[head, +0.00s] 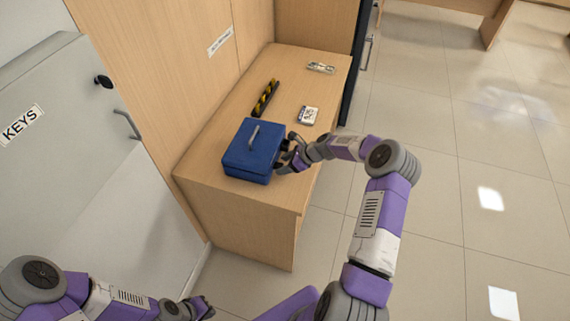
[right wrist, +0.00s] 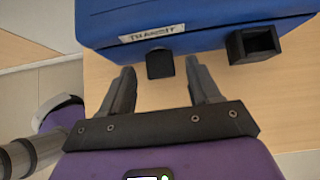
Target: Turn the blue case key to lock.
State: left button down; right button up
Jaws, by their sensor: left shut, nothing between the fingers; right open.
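The blue case (head: 251,158) sits closed on the wooden counter, with a grey handle on its lid. In the right wrist view its blue side (right wrist: 210,28) carries a white label reading something like "TRANSIT". A small dark block (right wrist: 160,64), which looks like the key, sticks out below the label. My right gripper (right wrist: 160,80) is open, with a fingertip on either side of this block and visible gaps to both. In the head view my right gripper (head: 288,158) is at the case's right side. My left gripper (head: 208,307) is shut and empty at the bottom, away from the counter.
A second, hollow black block (right wrist: 253,45) sticks out of the case to the right. On the counter (head: 221,133) lie a yellow-black striped bar (head: 265,98), a small white item (head: 308,115) and a silvery item (head: 321,67). A grey KEYS cabinet (head: 60,95) stands at left.

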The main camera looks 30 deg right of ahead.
jog(key=shift+c, duration=0.4)
jog(key=c, duration=1)
jog(key=shift+o, duration=0.2)
jog(key=shift+s+f+n+t+h+b, duration=0.1)
jog(key=shift+n+t+h+b, duration=0.2)
jog(key=shift+b, duration=0.3)
jog(key=n+t+h+b, duration=0.1)
jog(key=t+b, duration=0.1)
jog(key=b, duration=0.4)
jog(key=s+a+f+n+t+h+b, duration=0.1)
jog(key=t+h+b, duration=0.1)
jog(key=b, duration=0.4)
jog(key=n+t+h+b, duration=0.1)
jog(key=n+t+b, duration=0.1)
jog(key=b, duration=0.4)
jog(key=shift+s+a+f+h, duration=0.15)
jog(key=shift+a+f+h, duration=0.1)
jog(key=shift+h, duration=0.15)
jog(key=shift+a+n+t+b, duration=0.1)
jog(key=shift+n+t+b, duration=0.4)
jog(key=shift+n, duration=0.1)
jog(key=shift+s+a+f+n+t+h, duration=0.1)
jog(key=shift+n+t+h, duration=0.2)
jog(key=shift+n+t, duration=0.3)
jog(key=shift+f+n+t+h, duration=0.1)
jog(key=shift+n+t+h, duration=0.2)
jog(key=shift+n+t, duration=0.3)
